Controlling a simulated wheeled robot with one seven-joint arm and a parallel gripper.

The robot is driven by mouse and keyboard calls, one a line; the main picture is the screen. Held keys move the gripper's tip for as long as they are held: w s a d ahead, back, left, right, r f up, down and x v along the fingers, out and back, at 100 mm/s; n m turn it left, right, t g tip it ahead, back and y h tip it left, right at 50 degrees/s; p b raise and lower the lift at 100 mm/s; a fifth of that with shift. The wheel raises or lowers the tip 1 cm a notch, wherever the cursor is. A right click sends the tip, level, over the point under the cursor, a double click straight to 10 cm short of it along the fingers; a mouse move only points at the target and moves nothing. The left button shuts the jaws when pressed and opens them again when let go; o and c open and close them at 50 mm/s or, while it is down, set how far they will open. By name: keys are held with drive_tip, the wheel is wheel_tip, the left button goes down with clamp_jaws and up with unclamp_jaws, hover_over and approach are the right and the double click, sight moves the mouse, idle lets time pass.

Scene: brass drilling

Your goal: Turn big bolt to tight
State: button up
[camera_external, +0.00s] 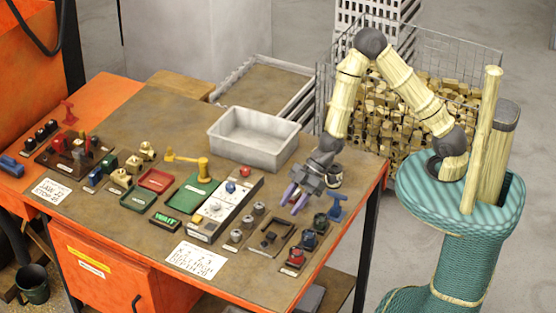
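My gripper (295,199) reaches down over the right part of the workbench (345,180). I cannot tell for sure which part is the big bolt. Whether any is tight cannot be seen.
A control panel (222,208) with red and blue buttons lies left of my gripper. An empty grey bin (253,139) stands behind it. Dark blocks (309,239) stand near the right edge.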

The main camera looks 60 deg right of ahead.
sight(267, 244)
drive_tip(key=v, duration=0.5)
drive_tip(key=w+a+r+g+h+b, duration=0.1)
drive_tip(key=w+a+r+h+b, duration=0.1)
drive_tip(key=a, duration=0.4)
wheel_tip(267, 244, up, 2)
drive_tip(key=shift+w+r+g+h+b, duration=0.1)
drive_tip(key=shift+w+g+h+b, duration=0.4)
drive_tip(key=shift+h, duration=0.6)
drive_tip(key=shift+s, duration=0.2)
drive_tip(key=p+x, duration=0.1)
drive_tip(key=x, duration=1.6)
drive_tip(key=shift+w+a+f, duration=0.15)
drive_tip(key=shift+f, duration=0.05)
